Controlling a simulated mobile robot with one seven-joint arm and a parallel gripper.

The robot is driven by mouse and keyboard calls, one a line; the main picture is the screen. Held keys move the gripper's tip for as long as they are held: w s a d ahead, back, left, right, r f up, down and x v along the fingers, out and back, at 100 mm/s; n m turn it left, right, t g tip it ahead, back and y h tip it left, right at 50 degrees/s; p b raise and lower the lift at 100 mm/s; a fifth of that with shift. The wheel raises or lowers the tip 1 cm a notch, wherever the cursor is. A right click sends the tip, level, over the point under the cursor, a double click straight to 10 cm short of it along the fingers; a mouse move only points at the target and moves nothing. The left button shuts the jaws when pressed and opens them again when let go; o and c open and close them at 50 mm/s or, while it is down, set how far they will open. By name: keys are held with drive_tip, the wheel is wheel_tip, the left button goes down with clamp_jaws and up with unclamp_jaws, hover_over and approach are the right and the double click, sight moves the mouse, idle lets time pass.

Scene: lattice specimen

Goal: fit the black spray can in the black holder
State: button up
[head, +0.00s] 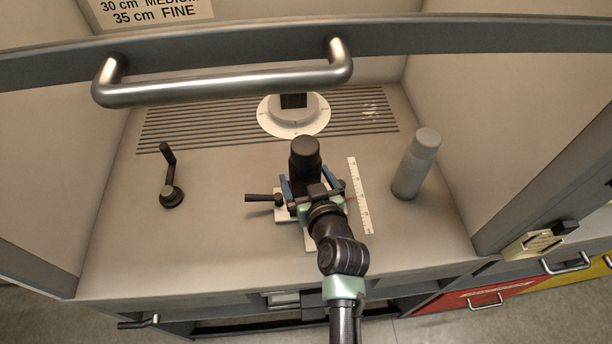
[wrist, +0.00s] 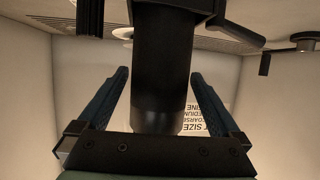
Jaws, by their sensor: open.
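The black spray can (head: 304,155) stands upright at the middle of the bench, its rounded cap up. It also shows in the wrist view (wrist: 163,70), which sees the scene upside down. The black holder (head: 263,198), with a side lever, sits on a pale plate at the can's foot; its dark part with the lever also shows in the wrist view (wrist: 240,31). The can's lower end meets the holder, but I cannot tell how deep it sits. My gripper (head: 300,183) is open, with one blue finger on each side of the can and gaps visible in the wrist view.
A grey can (head: 415,165) stands to the right, beyond a white ruler (head: 360,195). A black crank (head: 170,180) is at the left. A white disc (head: 293,118) with a black block is behind. A raised sash handle (head: 225,83) crosses above. The front left bench is clear.

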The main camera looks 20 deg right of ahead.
drive_tip(key=p+v, duration=0.1)
drive_tip(key=v, duration=0.4)
drive_tip(key=shift+w+p, duration=0.1)
drive_tip(key=shift+p, duration=0.3)
drive_tip(key=b+v, duration=0.2)
drive_tip(key=v, duration=1.1)
idle(0.6)
